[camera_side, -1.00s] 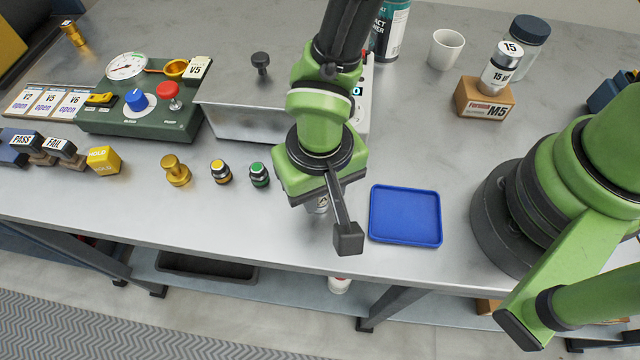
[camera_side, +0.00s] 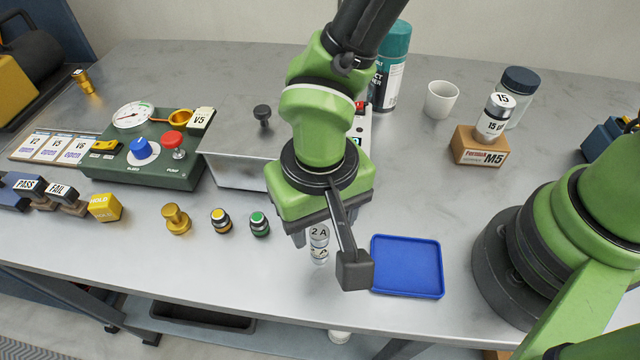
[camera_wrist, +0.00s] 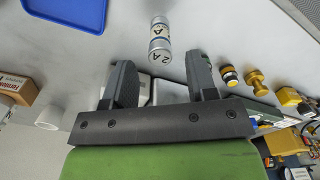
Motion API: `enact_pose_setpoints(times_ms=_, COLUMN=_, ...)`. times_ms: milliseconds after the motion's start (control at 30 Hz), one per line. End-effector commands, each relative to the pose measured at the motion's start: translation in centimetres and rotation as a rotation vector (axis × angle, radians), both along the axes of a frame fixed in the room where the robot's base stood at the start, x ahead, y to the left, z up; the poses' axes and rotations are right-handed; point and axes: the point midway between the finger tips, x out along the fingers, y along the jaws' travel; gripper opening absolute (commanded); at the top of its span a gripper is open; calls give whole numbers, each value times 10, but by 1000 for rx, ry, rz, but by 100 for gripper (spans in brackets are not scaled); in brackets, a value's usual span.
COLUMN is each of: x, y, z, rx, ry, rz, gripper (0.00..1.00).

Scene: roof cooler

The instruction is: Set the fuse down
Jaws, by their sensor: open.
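The fuse (camera_side: 319,245) is a small silver and white cylinder marked 2 A. In the side view it appears to stand upright on the grey bench, left of the blue tray. My gripper (camera_side: 316,232) is just above it, pointing down, and hides part of its upper end. In the wrist view the fuse (camera_wrist: 159,36) lies between and beyond the tips of my gripper (camera_wrist: 159,62). The fingers are spread wide with a gap on each side of the fuse, and nothing is held.
The blue tray (camera_side: 408,292) is empty, right of the fuse. Green-topped (camera_side: 259,224), yellow-topped (camera_side: 221,221) and brass (camera_side: 176,219) knob-like pieces stand to the left. A metal box (camera_side: 236,172) is behind. Bare bench lies in front.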

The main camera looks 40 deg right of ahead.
Motion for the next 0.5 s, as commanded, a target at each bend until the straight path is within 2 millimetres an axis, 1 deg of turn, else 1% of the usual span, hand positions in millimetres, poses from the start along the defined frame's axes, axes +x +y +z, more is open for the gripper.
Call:
enact_pose_setpoints(times_ms=33, x=1, y=1, z=13, rx=5, ry=-4, rz=-1, gripper=52)
enact_pose_setpoints(times_ms=100, x=1, y=1, z=28, rx=5, ry=-4, rz=0, gripper=52)
enact_pose_setpoints(times_ms=200, x=1, y=1, z=45, rx=4, ry=-4, rz=0, gripper=52)
enact_pose_setpoints(times_ms=333, x=0, y=0, z=59, rx=2, ry=-1, rz=0, gripper=52)
enact_pose_setpoints(times_ms=500, x=0, y=0, z=64, rx=0, ry=0, rz=-1, gripper=52)
